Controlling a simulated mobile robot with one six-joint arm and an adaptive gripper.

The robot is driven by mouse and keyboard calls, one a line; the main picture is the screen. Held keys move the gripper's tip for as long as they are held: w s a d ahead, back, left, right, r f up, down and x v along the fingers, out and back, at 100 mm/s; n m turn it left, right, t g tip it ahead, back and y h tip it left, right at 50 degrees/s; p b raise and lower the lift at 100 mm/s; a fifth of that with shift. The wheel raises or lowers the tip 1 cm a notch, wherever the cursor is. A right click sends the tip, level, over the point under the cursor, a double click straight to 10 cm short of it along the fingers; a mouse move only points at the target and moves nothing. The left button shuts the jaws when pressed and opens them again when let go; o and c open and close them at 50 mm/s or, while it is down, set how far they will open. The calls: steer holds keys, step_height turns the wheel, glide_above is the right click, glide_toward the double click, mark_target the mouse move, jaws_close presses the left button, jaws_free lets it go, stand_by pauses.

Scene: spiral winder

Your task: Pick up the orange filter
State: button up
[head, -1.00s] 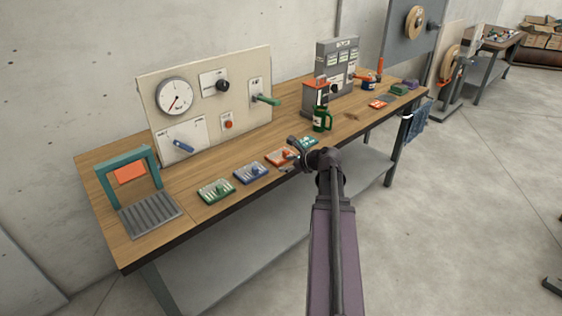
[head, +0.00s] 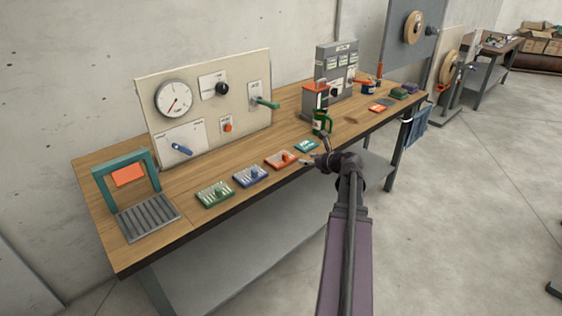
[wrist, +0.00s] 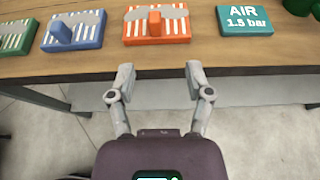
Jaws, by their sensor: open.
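The orange filter (head: 280,160) is a flat orange block with pale slats and an upright orange tab. It lies on the wooden bench near the front edge, and shows whole in the head view. In the wrist view, the orange filter (wrist: 157,29) is at the top centre, its far edge close to the frame's top. My gripper (head: 315,152) is open and empty, just off the bench's front edge. In the wrist view, the fingers of my gripper (wrist: 160,72) point towards the orange filter and are apart from it.
A blue filter (head: 251,176) and a green filter (head: 215,194) lie left of the orange one. A teal "AIR 1.5 bar" plate (wrist: 245,21) lies to its right. A green mug-like item (head: 321,122) stands behind the plate. The bench (head: 207,214) has bare wood behind the filters.

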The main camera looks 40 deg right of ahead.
mark_target(287, 158)
steer(key=b+x, duration=0.2)
steer(key=x, duration=0.5)
steer(key=shift+w+f+b, duration=0.15)
steer(key=shift+w+b, duration=0.2)
steer(key=shift+b, duration=0.05)
steer(key=shift+a, duration=0.1)
steer(key=shift+w, duration=0.1)
steer(key=shift+a+b+x, duration=0.15)
steer(key=shift+b+x, duration=0.35)
steer(key=shift+x, duration=0.75)
steer(key=shift+a+b+x, duration=0.15)
steer(key=shift+b+x, duration=0.35)
steer(key=shift+x, duration=0.8)
jaws_close()
